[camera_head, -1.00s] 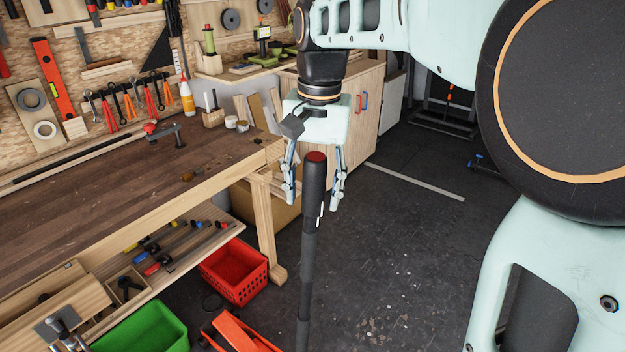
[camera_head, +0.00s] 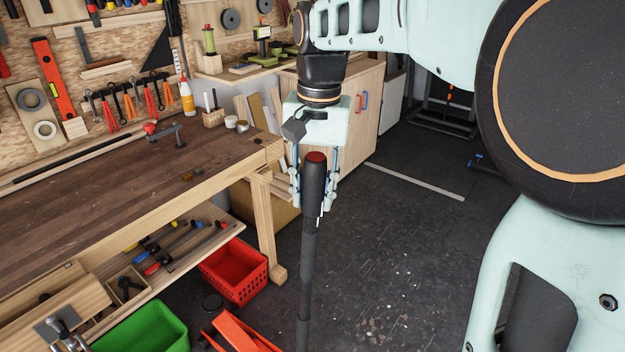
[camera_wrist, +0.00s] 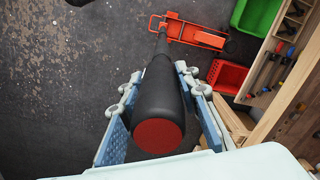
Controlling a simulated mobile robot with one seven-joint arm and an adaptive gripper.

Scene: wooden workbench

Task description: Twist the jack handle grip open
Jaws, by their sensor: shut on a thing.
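The jack handle grip (camera_head: 314,185) is a black grip with a red end cap, at the top of a dark upright pole. My gripper (camera_head: 314,200) is above it with fingers pointing down, one on each side, and is shut on the grip. In the wrist view the grip (camera_wrist: 163,92) lies between the two blue finger pads of my gripper (camera_wrist: 162,118), its red cap facing the camera. The pole runs down to the orange jack (camera_wrist: 197,33) on the floor. The jack (camera_head: 238,332) shows only partly at the bottom of the head view.
The wooden workbench (camera_head: 120,172) stands to the left, its corner near my gripper. A red crate (camera_head: 234,270) and a green bin (camera_head: 143,328) sit low by the bench. The dark floor (camera_head: 400,260) to the right is clear.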

